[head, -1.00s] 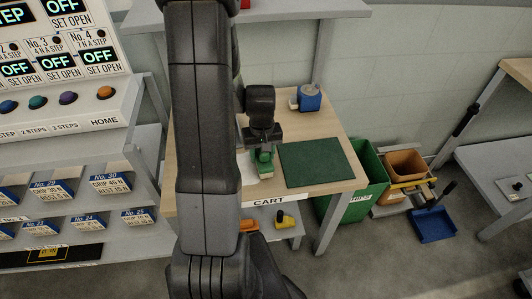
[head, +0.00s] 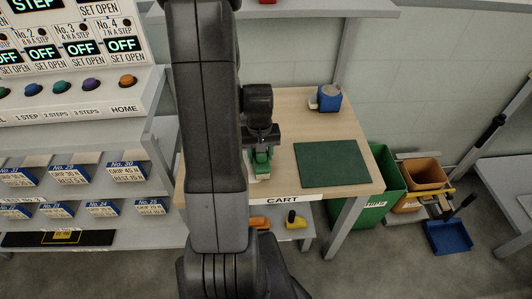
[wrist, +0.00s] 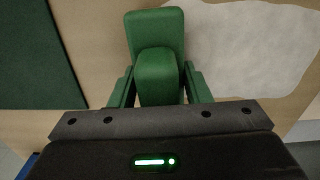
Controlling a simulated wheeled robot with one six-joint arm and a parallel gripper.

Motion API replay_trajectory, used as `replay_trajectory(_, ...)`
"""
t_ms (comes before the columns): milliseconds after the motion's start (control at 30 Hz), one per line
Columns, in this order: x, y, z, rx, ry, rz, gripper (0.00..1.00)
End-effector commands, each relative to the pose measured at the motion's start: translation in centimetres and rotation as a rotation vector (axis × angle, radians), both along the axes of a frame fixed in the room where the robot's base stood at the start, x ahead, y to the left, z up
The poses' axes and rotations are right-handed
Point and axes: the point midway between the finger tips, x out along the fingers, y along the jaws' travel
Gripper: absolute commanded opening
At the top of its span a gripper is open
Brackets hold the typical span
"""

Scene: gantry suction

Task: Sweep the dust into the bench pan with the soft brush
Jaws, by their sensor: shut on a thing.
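My gripper (head: 262,150) is shut on a green brush, low over the wooden cart top. The brush (wrist: 156,40) shows in the wrist view as a green block between the green fingers. Pale bristles show under it in the head view; I cannot tell whether they touch the top. A whitish irregular patch, likely the dust (wrist: 250,40), lies beside the brush in the wrist view. My arm hides it in the head view. A blue dustpan (head: 447,237) with a dark handle is on the floor at right; I cannot tell whether it is the bench pan.
A dark green mat (head: 332,164) lies right of the brush. A blue container (head: 328,98) stands at the back right of the cart top (head: 290,110). Green and orange bins (head: 420,172) stand on the floor at right. A labelled shelf (head: 85,235) is at left.

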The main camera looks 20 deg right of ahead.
Motion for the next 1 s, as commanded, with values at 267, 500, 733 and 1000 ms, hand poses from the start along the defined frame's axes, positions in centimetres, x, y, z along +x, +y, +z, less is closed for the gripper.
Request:
replay_trajectory(267,0.4,1.7,-0.2,-0.001,-0.003,0.004,0.07)
replay_trajectory(500,0.6,3.0,-0.4,-0.001,-0.002,0.004,0.07)
replay_trajectory(733,0.7,4.3,-0.3,0.000,0.000,0.002,0.07)
replay_trajectory(1000,1.0,5.8,0.0,0.000,0.000,0.004,0.07)
